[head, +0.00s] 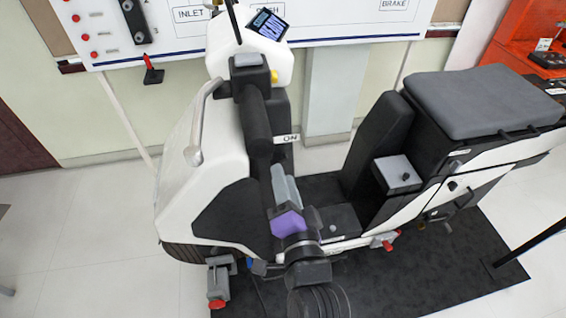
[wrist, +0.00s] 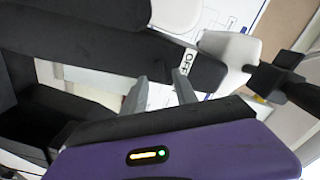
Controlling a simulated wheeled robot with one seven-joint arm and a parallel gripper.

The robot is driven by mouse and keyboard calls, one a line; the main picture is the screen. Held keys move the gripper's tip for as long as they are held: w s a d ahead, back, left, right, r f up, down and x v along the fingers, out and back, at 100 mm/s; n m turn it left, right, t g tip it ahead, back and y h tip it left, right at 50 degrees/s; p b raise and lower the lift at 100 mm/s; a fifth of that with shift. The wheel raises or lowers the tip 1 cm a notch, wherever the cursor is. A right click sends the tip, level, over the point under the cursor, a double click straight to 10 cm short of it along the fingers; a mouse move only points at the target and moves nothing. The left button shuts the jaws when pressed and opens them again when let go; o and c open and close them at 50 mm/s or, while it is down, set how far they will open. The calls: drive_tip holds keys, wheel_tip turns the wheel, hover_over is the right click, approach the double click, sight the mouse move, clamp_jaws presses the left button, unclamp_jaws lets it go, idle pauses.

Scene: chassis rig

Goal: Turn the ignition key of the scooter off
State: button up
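The white and black scooter (head: 215,150) stands side-on in the head view, with its handlebar column at the upper middle.
The scooter's seat (head: 480,100) and rear body are at the right. A dark mat (head: 460,275) lies under it. A white wall board (head: 340,20) is behind, and an orange cabinet (head: 520,45) is at the upper right. Light floor is free at the left.

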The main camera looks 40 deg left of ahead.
sight(278, 159)
drive_tip(key=x, duration=0.4)
drive_tip(key=shift+w+a, duration=0.15)
drive_tip(key=shift+a, duration=0.1)
clamp_jaws()
